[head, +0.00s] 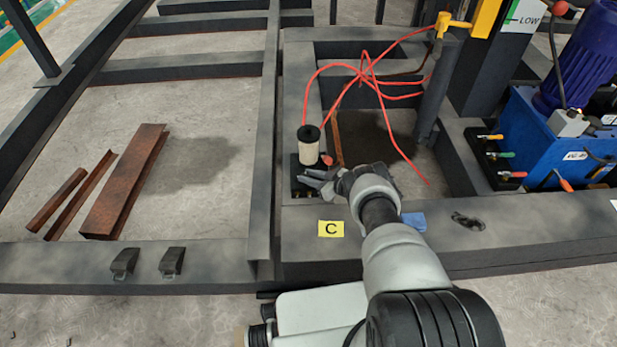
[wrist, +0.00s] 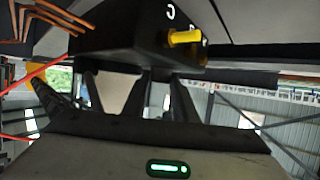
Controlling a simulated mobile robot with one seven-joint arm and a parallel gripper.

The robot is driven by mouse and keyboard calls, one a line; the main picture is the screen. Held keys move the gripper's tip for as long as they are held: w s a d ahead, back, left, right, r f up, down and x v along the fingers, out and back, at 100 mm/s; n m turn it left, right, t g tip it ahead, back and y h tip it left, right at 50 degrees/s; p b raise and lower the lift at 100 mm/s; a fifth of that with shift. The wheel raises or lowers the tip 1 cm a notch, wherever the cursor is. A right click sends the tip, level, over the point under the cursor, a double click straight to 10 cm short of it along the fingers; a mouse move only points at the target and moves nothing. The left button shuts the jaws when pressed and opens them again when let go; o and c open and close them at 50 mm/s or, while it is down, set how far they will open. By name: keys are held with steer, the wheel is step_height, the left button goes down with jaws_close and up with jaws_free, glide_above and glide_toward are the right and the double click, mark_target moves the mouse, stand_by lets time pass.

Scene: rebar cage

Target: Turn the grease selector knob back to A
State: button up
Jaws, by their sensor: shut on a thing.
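The grease unit is a black block (head: 296,163) with a cream cylinder (head: 309,151) on top, standing on the dark frame. It fills the top of the wrist view (wrist: 115,30), with a yellow fitting (wrist: 185,38) and white letter marks on its face. My gripper (head: 309,178) reaches the block's near right side. In the wrist view my gripper's fingers (wrist: 161,78) run up to the block and are shut at it. The selector knob between them is hidden, so its pointer and setting cannot be read. A small red-orange part (head: 327,160) shows beside the block.
Red hoses (head: 365,75) loop over the frame opening behind my gripper. A yellow C label (head: 331,229) lies on the front beam. A blue pump unit (head: 560,130) stands at the right. Rusty steel pieces (head: 125,180) lie on the floor at left.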

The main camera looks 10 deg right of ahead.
steer(key=shift+w+d+n+g+y, duration=0.1)
steer(key=shift+n+g+y, duration=0.2)
steer(key=shift+n+g, duration=0.2)
steer(key=o, duration=1)
steer(key=shift+o, duration=0.2)
steer(key=shift+r, duration=0.1)
steer(key=p+v, duration=0.6)
steer(key=v, duration=1.1)
steer(key=shift+s, duration=0.25)
steer(key=shift+d, duration=0.1)
